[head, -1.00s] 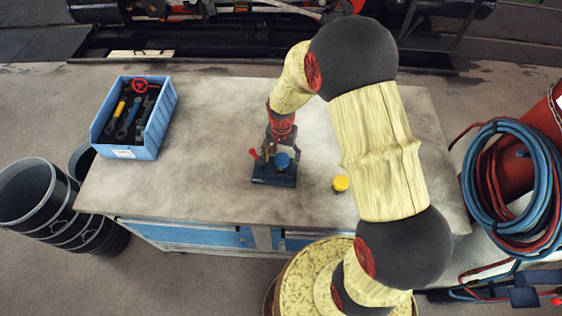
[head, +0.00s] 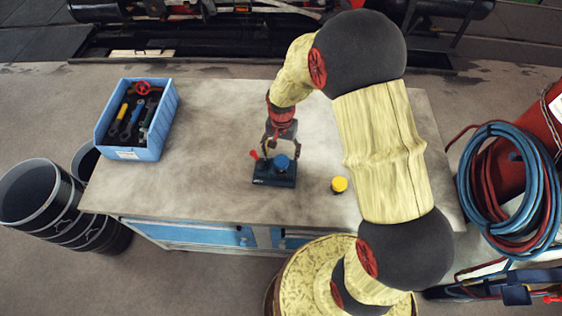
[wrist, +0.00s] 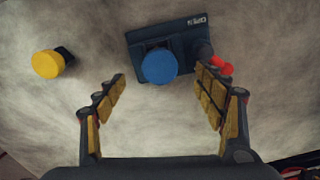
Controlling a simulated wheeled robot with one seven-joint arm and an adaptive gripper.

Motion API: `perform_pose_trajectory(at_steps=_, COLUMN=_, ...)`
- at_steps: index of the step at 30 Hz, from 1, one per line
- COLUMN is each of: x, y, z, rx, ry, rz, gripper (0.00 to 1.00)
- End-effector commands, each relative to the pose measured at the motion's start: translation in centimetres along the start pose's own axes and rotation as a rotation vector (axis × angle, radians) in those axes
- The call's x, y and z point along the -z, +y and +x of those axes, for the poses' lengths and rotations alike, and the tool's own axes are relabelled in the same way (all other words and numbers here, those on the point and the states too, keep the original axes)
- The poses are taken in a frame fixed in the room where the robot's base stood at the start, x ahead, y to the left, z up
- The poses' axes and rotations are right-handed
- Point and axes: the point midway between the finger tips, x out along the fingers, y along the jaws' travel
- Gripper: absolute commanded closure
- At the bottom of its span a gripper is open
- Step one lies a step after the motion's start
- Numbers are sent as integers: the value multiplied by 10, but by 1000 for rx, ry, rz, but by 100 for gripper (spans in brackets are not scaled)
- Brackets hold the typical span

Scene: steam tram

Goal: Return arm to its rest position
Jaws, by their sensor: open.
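My gripper (head: 281,146) is open and empty above the workbench (head: 220,120). In the wrist view its two fingers (wrist: 160,100) stand wide apart with bare bench between them. A dark blue device (head: 273,175) with a round blue knob (head: 281,161) and a small red-tipped lever (head: 254,154) sits on the bench just below and in front of the gripper. In the wrist view the blue knob (wrist: 159,66) lies beyond the fingertips, and the red tip (wrist: 222,66) is close to the right finger; I cannot tell whether they touch.
A yellow-topped button (head: 339,184) stands on the bench to the right. A blue crate of tools (head: 150,155) is at the bench's left end. Dark bins (head: 40,195) stand left of the bench. Coiled blue and red hoses (head: 510,190) are at the right. The middle left of the bench is clear.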

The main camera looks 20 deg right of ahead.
Motion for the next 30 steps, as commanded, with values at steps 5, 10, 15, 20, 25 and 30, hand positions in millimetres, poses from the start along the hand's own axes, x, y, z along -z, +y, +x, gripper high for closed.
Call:
perform_pose_trajectory(at_steps=5, x=0, y=0, z=-3, rx=0, ry=0, rz=0, gripper=30)
perform_pose_trajectory(at_steps=10, x=0, y=0, z=-2, rx=0, ry=0, rz=0, gripper=30)
perform_pose_trajectory(at_steps=15, x=0, y=0, z=-2, rx=0, ry=0, rz=0, gripper=30)
perform_pose_trajectory(at_steps=20, x=0, y=0, z=-2, rx=-1, ry=-2, rz=-23, gripper=30)
perform_pose_trajectory(at_steps=25, x=-21, y=16, z=3, rx=-37, ry=-59, rz=-142, gripper=30)
perform_pose_trajectory(at_steps=30, x=-56, y=41, z=-29, rx=-58, ry=-111, rz=-305, gripper=30)
